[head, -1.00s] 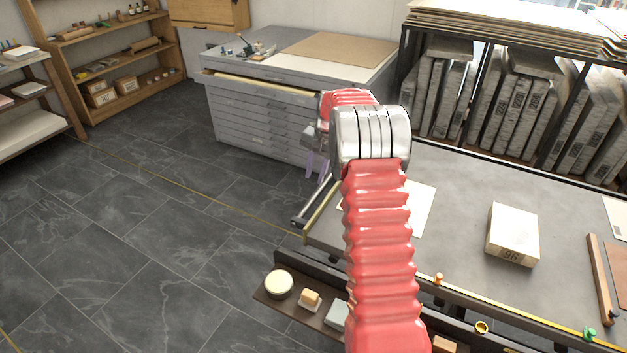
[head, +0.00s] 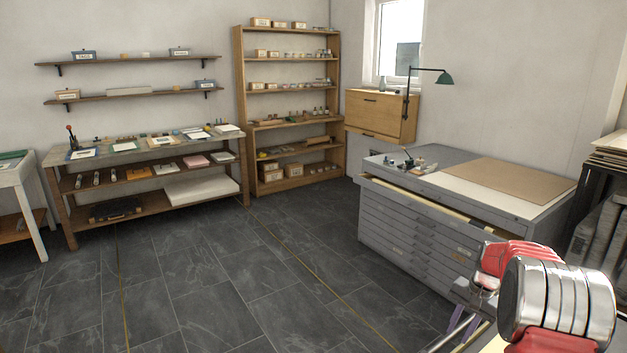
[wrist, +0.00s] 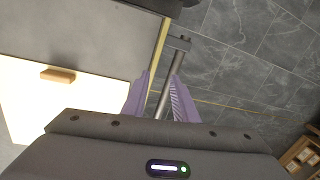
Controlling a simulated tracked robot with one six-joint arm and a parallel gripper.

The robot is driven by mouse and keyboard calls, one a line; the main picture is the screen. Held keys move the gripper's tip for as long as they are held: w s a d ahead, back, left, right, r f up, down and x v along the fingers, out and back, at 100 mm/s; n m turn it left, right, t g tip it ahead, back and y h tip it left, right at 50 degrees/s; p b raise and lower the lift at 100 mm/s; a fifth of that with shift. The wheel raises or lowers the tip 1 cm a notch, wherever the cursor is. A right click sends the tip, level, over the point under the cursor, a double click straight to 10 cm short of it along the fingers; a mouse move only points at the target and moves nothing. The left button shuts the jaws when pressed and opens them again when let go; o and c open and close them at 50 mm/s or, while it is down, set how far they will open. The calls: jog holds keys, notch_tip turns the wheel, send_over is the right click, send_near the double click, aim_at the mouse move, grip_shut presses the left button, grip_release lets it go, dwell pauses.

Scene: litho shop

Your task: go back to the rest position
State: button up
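My gripper (head: 457,322) shows at the lower right of the head view, at the end of my red and silver arm, in front of the grey drawer cabinet. In the wrist view its two purple fingers (wrist: 161,78) stand apart with nothing held between them. A grey metal bar shows behind the gap between the fingers, with the dark tiled floor beyond. I cannot tell how far the fingers are from the bar.
The grey drawer cabinet (head: 415,232) stands beyond my arm, its top drawer slightly open. A wooden workbench (head: 150,150) and tall shelves (head: 289,100) line the back. The tiled floor (head: 220,290) is clear at the middle. The wrist view shows a pale surface (wrist: 50,115) with a tan block (wrist: 58,76).

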jog(key=s+a+r+n+t, duration=0.1)
jog(key=s+a+r+n, duration=0.2)
jog(key=s+a+r, duration=0.4)
jog(key=s+a+r+n+t, duration=0.2)
jog(key=s+a+r, duration=0.6)
jog(key=s, duration=0.8)
jog(key=s+a+r+n+t+h, duration=0.1)
jog(key=s+a+r+n, duration=0.3)
jog(key=s+a+r, duration=0.3)
jog(key=s+a, duration=0.4)
jog(key=shift+s+r+n+t, duration=0.15)
jog(key=shift+s+n+t, duration=0.05)
jog(key=shift+n+t, duration=0.1)
jog(key=shift+s, duration=0.1)
